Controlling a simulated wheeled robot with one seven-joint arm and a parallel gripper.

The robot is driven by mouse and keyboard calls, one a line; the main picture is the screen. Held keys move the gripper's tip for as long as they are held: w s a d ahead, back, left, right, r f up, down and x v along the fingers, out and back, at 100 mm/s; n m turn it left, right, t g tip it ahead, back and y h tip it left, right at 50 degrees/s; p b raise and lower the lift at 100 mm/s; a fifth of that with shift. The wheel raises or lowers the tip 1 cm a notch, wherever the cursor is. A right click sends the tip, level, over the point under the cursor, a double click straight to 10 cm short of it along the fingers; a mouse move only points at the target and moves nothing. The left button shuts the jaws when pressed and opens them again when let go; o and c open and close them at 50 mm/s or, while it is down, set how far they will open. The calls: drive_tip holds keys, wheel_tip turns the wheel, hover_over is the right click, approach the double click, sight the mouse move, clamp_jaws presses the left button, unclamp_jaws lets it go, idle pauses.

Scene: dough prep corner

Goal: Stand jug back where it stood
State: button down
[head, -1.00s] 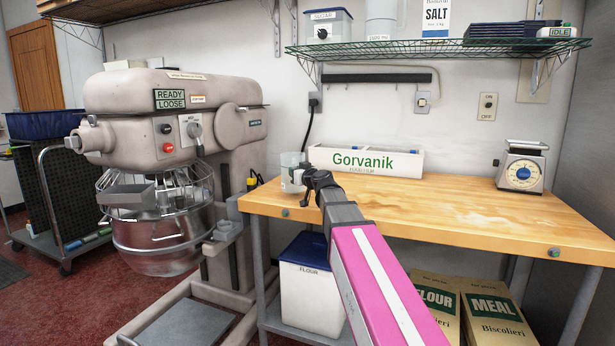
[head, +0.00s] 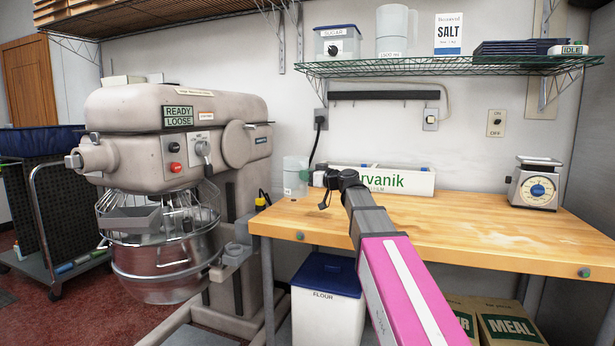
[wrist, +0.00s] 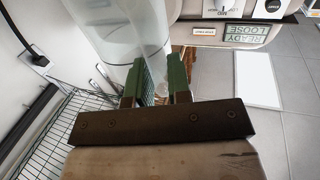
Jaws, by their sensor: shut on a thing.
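A clear, translucent jug (head: 295,176) shows in the head view near the bench's back left corner, left of the white Gorvanik box. My gripper (head: 322,190) is at its right side, dark and partly hidden by my own arm. In the wrist view, the jug (wrist: 118,32) fills the upper middle. My green-padded fingers (wrist: 157,82) are shut on it; the exact grip is partly hidden. The jug looks roughly upright in the head view. I cannot tell whether its base touches the wooden bench (head: 480,232).
A white Gorvanik box (head: 415,182) stands behind my gripper. A kitchen scale (head: 536,184) is at the bench's right. The mixer (head: 180,130) stands to the left. A wire shelf (head: 440,67) above holds a sugar tub, another jug (head: 397,32) and salt. The bench's middle right is clear.

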drive_tip(key=shift+f, duration=3.55)
unclamp_jaws()
drive_tip(key=shift+s, duration=0.1)
drive_tip(key=v, duration=0.9)
drive_tip(key=shift+s+d, duration=0.2)
drive_tip(key=shift+d, duration=0.15)
idle(0.4)
